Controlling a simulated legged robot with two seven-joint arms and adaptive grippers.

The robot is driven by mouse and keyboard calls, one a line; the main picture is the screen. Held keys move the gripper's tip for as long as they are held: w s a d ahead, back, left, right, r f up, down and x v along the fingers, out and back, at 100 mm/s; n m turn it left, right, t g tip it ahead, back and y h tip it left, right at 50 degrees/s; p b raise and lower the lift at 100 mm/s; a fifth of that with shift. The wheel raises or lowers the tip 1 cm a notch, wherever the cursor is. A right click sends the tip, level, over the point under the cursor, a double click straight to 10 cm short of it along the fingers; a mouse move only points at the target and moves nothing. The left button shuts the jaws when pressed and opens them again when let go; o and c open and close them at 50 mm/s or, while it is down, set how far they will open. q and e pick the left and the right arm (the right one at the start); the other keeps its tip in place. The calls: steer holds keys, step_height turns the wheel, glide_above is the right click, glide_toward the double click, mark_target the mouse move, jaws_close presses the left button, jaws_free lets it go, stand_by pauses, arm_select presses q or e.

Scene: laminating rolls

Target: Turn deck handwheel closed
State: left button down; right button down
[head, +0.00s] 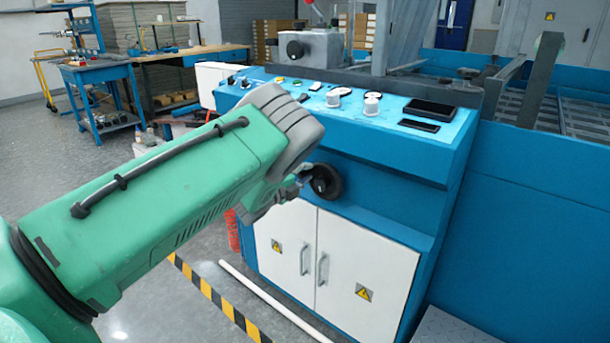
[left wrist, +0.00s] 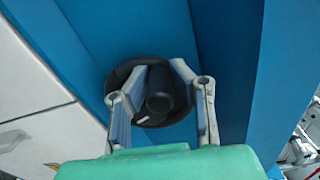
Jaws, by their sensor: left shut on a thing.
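The handwheel (head: 326,181) is a black round wheel on the front of the blue machine, below its control panel and above the white cabinet doors. My left gripper (head: 296,186) is at the wheel, with its arm coming in from the left. In the left wrist view the wheel (left wrist: 121,76) lies flat against the blue panel. The two grey fingers of my left gripper (left wrist: 158,95) reach over the wheel, one on each side of its dark central knob (left wrist: 160,92), and are shut on it. The fingertips' exact contact is partly hidden. My right gripper is not in view.
The blue control panel (head: 390,135) with knobs and buttons overhangs the wheel. White cabinet doors (head: 345,270) with handles stand below. A white pipe (head: 270,300) and a yellow-black floor stripe (head: 215,297) run along the floor. A blue cart (head: 100,75) stands far left.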

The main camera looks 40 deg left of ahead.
arm_select(q)
steer(key=shift+s+d+f, duration=0.1)
steer(key=shift+d+f, duration=0.15)
steer(key=shift+f, duration=0.2)
steer(key=c, duration=1.4)
jaws_free()
steer(key=shift+r, duration=0.25)
steer(key=s, duration=1.2)
steer(key=shift+a, duration=0.4)
